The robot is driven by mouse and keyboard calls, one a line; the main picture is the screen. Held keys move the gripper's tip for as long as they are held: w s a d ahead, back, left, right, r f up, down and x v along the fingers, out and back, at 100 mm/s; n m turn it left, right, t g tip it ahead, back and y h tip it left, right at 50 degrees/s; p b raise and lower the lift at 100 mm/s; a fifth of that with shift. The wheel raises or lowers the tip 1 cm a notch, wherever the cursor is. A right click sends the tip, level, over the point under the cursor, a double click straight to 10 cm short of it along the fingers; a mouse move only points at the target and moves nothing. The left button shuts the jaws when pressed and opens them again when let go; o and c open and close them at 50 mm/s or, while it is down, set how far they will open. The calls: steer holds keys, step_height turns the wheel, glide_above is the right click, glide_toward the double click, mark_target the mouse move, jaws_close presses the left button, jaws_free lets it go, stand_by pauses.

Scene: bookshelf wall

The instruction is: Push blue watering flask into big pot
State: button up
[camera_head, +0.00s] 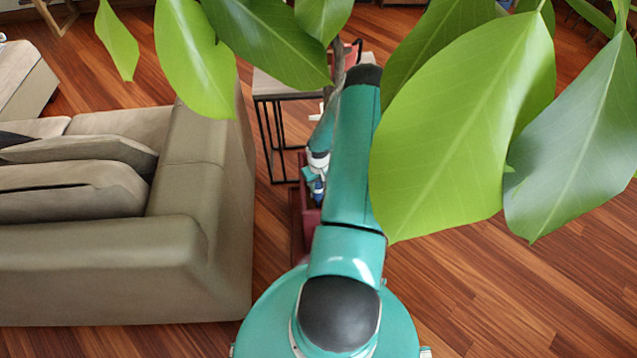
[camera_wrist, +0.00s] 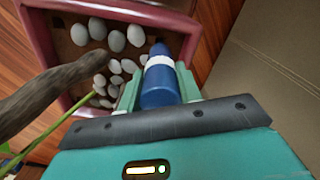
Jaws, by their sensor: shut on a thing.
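The blue watering flask (camera_wrist: 160,85), with a white band, is between the fingers of my gripper (camera_wrist: 158,88) in the wrist view. My gripper is shut on it. The flask's far end is over the inside of the big pot (camera_wrist: 45,14), a dark red square planter with soil and pale stones. I cannot tell whether the tip touches the soil. In the head view the flask (camera_head: 318,190) is a small blue patch below my gripper (camera_head: 312,175), beside the pot's wall (camera_head: 311,220). My arm hides most of the pot there.
A plant trunk (camera_wrist: 40,95) rises from the pot, close to my gripper. Large green leaves (camera_head: 470,130) hang in front of the head view. A grey-brown sofa (camera_head: 200,190) stands left of the pot. A side table (camera_head: 270,88) is behind. Wooden floor is clear at right.

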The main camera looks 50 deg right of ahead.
steer(key=shift+f, duration=1.15)
steer(key=o, duration=1.5)
